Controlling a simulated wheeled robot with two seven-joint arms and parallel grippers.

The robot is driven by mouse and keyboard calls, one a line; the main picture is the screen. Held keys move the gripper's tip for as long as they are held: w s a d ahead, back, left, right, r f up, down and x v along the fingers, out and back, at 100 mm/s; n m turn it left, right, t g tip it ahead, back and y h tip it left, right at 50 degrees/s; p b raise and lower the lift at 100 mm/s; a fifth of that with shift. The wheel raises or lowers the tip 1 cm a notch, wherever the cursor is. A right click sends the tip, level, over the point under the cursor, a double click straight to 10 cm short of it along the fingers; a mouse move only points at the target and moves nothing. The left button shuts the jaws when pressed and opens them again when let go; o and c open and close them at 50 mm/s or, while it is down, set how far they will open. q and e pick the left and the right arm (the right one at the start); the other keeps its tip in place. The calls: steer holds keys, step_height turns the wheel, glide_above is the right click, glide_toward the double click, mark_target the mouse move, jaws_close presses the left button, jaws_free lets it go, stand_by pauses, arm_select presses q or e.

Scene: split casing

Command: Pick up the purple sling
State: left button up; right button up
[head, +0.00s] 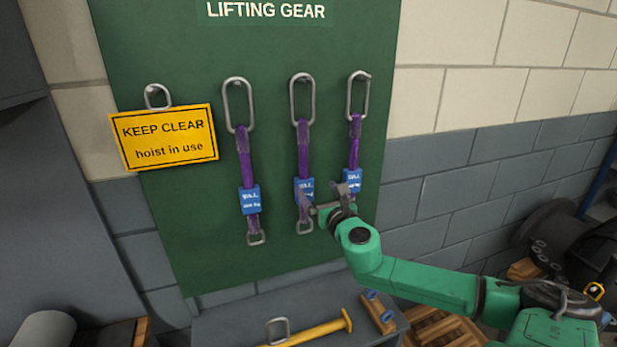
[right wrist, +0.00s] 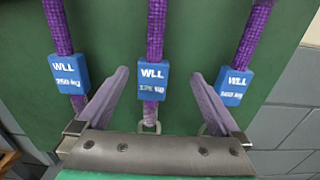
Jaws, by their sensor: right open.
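Three purple slings hang side by side on a green board: a left one (head: 246,165), a middle one (head: 304,150) and a right one (head: 354,145). Each has a metal ring on top, a blue load tag and a small link at the bottom. In the right wrist view, the left tag (right wrist: 69,74) appears to read 250 kg; the other figures are hard to read. My right gripper (head: 323,197) is open and empty. In the right wrist view its fingers (right wrist: 158,75) stand either side of the middle sling's tag (right wrist: 153,82). My left gripper is out of view.
A yellow "KEEP CLEAR" sign (head: 165,138) hangs at the left, partly over an empty-looking ring (head: 157,97). Below the board, a grey ledge (head: 225,325) holds a yellow-handled tool (head: 315,331) and a loose ring (head: 277,330). Wooden pallets (head: 445,326) lie at lower right.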

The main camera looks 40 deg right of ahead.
mark_target(307, 182)
steer(key=w, duration=0.3)
steer(key=shift+d+f+b, duration=0.3)
steer(key=shift+f, duration=0.05)
steer(key=shift+w+a+f+b, duration=0.1)
steer(key=shift+w+a+b, duration=0.25)
steer(key=shift+w, duration=0.35)
steer(key=shift+w+d+b, duration=0.15)
steer(key=shift+w+b, duration=0.1)
steer(key=shift+b, duration=0.15)
steer(key=shift+w+d, duration=0.45)
steer(key=shift+w, duration=0.2)
steer(key=shift+w+d, duration=0.4)
steer(key=shift+w, duration=0.55)
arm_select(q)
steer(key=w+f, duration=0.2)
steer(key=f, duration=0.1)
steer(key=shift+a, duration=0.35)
arm_select(e)
steer(key=shift+a, duration=0.15)
steer(key=c, duration=0.4)
jaws_close()
